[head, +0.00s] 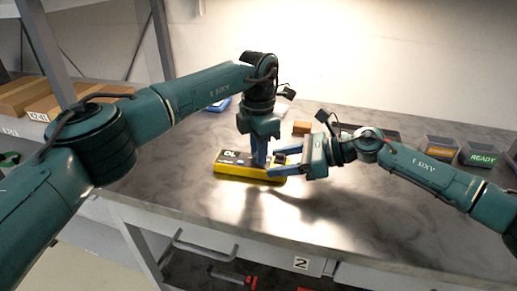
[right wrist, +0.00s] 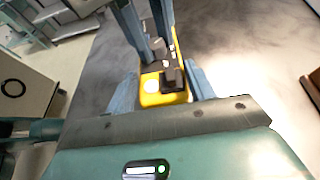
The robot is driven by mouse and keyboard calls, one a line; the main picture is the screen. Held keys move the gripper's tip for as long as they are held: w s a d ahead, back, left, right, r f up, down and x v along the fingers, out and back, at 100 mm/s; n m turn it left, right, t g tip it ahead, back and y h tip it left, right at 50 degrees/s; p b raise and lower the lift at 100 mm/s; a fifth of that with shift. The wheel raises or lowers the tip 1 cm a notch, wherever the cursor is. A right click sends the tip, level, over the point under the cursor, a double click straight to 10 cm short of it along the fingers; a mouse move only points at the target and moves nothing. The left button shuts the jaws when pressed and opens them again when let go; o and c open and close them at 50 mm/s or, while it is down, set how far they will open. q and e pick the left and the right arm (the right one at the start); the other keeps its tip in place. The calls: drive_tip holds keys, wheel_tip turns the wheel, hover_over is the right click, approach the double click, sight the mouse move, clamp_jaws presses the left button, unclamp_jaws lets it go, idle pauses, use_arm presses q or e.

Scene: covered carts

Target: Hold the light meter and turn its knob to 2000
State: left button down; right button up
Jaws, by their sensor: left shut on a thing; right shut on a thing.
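The light meter (head: 235,171) is a yellow box with a dark top, lying flat on the grey table. Its lit display (head: 230,154) at the left end seems to read OL. My left gripper (head: 260,162) points down at the middle of the meter's top. It appears shut on the knob, which its fingers mostly hide. My right gripper (head: 283,162) comes in low from the right, its fingers either side of the meter's right end, shut on the body. In the right wrist view the yellow body (right wrist: 160,99), with a white round spot, lies between these fingers. The knob setting is unreadable.
Small bins stand at the back right, one labelled READY (head: 481,157). A small brown block (head: 302,128) lies behind the grippers. Cardboard boxes (head: 60,102) sit on a shelf at left. The table front is clear, above a drawer handle (head: 205,247).

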use_arm(q)
drive_tip(key=m, duration=0.5)
drive_tip(key=shift+r+m, duration=0.1)
drive_tip(key=shift+m, duration=0.2)
drive_tip(key=m, duration=0.5)
drive_tip(key=shift+m, duration=0.3)
drive_tip(key=c, duration=1.5)
unclamp_jaws()
drive_tip(key=shift+s, duration=0.1)
wheel_tip(320, 180, up, 12)
